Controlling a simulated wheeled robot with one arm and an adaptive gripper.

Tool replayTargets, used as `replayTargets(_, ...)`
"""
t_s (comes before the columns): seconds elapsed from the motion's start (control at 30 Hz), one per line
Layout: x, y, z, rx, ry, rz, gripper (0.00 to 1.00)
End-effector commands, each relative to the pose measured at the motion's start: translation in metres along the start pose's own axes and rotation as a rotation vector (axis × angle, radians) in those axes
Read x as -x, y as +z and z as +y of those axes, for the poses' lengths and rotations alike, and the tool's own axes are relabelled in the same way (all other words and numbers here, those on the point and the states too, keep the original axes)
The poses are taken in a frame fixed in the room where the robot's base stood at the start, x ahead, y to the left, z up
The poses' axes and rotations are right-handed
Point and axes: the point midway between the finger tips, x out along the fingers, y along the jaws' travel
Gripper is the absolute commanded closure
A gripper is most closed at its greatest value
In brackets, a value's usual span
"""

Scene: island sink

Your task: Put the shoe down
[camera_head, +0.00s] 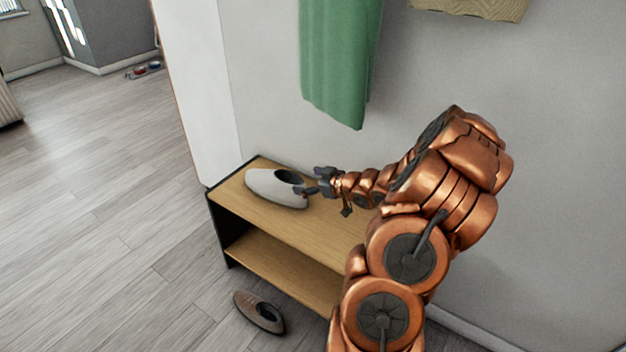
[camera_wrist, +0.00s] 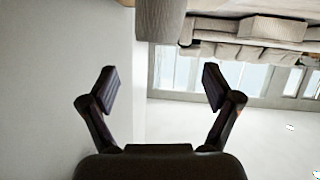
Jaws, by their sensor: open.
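A white-grey shoe (camera_head: 272,187) with a dark opening lies on the wooden top of a low bench (camera_head: 237,202), near its left end. My gripper (camera_head: 312,188) is at the right end of this shoe, just above the bench top. In the wrist view, my gripper (camera_wrist: 158,85) has its two fingers wide apart with nothing between them. No shoe shows in the wrist view. Whether a finger touches the shoe is too small to tell. A second, brown-grey shoe (camera_head: 259,312) lies on the floor in front of the bench.
A green cloth (camera_head: 341,60) hangs on the wall above the bench, with a beige cloth (camera_head: 470,8) to its right. The bench has a lower shelf (camera_head: 275,265), bare where it shows. My arm covers the bench's right part. Open wooden floor (camera_head: 110,200) lies to the left.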

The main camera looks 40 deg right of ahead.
Motion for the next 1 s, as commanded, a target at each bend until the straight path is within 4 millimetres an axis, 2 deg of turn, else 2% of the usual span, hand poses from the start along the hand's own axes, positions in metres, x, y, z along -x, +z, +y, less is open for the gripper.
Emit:
replayTargets(0.13,0.013,-0.001,0.0,0.001,0.0,0.001,0.11)
replayTargets(0.37,0.019,0.0,-0.001,-0.001,-0.001,0.001,0.11)
replayTargets(0.53,0.016,-0.003,-0.002,0.007,0.007,-0.028,0.11)
replayTargets(0.67,0.006,-0.007,-0.009,0.028,0.037,-0.136,0.11)
replayTargets(0.87,0.005,-0.017,-0.033,0.053,0.116,-0.387,0.11)
replayTargets(1.0,0.024,-0.019,-0.061,0.05,0.162,-0.568,0.11)
